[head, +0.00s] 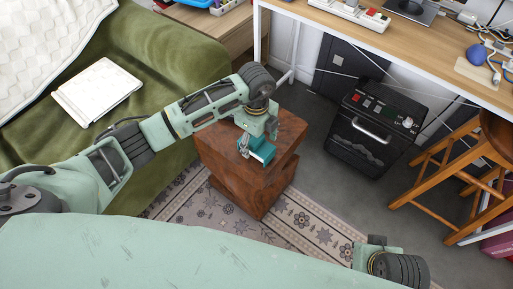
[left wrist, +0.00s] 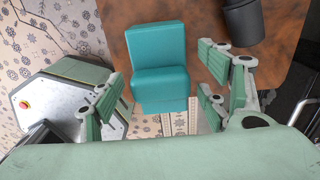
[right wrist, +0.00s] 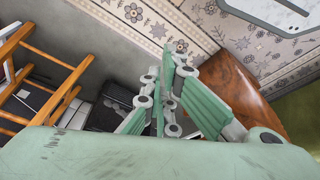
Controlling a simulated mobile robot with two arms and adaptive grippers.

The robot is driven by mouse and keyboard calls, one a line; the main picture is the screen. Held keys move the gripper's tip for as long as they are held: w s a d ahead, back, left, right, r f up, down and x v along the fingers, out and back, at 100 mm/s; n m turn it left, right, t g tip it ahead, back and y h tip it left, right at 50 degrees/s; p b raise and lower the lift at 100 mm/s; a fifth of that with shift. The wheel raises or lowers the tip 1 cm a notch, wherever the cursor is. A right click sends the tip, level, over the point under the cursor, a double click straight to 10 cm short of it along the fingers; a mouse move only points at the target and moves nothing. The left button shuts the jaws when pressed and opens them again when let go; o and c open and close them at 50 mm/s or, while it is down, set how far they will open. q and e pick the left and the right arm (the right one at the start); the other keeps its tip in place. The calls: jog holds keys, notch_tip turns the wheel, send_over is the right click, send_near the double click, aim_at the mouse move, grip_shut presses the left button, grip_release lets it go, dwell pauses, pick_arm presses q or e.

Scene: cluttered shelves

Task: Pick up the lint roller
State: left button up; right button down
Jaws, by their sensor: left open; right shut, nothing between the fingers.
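I cannot pick out a lint roller with certainty in any view. A teal, seat-shaped object (left wrist: 159,66) stands near the edge of the brown wooden side table (left wrist: 285,55); the teal object also shows in the head view (head: 263,152). A dark cylinder (left wrist: 243,20) is at the upper right of the left wrist view, partly cut off. My left gripper (left wrist: 163,103) is open over the table edge, its fingers to either side of the teal object in the picture. My right gripper (right wrist: 170,75) is shut and empty, over the floor away from the table.
A green sofa (head: 170,50) with a white book (head: 98,90) lies left of the table. A black cabinet (head: 372,128), a wooden stool (head: 455,165) and a cluttered desk (head: 440,50) stand right. A patterned rug (head: 312,232) covers the floor in front.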

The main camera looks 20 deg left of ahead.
pick_arm(q)
jog(key=shift+f, duration=0.45)
jog(key=c, duration=1.3)
